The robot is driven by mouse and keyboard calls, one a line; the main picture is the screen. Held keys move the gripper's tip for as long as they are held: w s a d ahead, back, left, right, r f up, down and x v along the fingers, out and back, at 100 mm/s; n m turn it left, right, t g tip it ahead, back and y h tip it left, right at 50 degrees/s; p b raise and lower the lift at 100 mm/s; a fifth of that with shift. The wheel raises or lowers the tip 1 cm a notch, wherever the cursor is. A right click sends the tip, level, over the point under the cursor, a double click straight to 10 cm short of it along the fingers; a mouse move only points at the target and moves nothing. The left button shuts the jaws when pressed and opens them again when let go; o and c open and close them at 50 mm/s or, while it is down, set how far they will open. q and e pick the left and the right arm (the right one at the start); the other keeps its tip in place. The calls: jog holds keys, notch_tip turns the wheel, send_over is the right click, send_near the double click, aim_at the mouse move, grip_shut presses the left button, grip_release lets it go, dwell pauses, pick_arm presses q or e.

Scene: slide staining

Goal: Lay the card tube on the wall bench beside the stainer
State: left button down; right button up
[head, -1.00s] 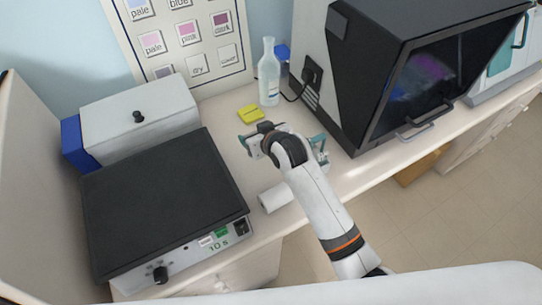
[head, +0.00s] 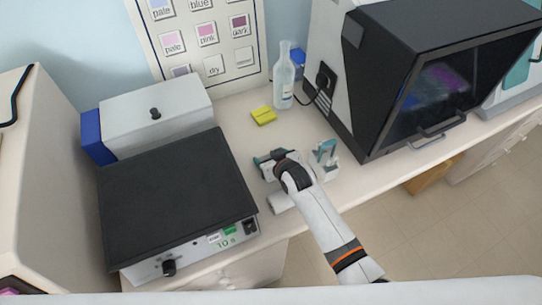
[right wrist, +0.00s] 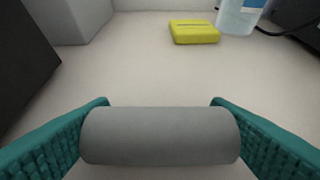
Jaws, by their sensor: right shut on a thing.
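My right gripper (head: 267,165) is over the wall bench (head: 235,118), left of the dark-hooded machine (head: 385,70) that looks like the stainer. It is shut on a plain grey cylinder, the card tube (right wrist: 160,136), which lies level across the view between the teal fingers in the right wrist view. In the head view the held tube is mostly hidden by the gripper. I cannot tell whether it touches the bench. My left gripper is not in view.
A black-topped unit (head: 175,195) and white box (head: 155,118) stand at left. A yellow pad (head: 263,115) and clear bottle (head: 284,80) stand behind.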

jog(key=o, duration=1)
jog(key=v, duration=1.2)
jog(key=shift+b, duration=0.35)
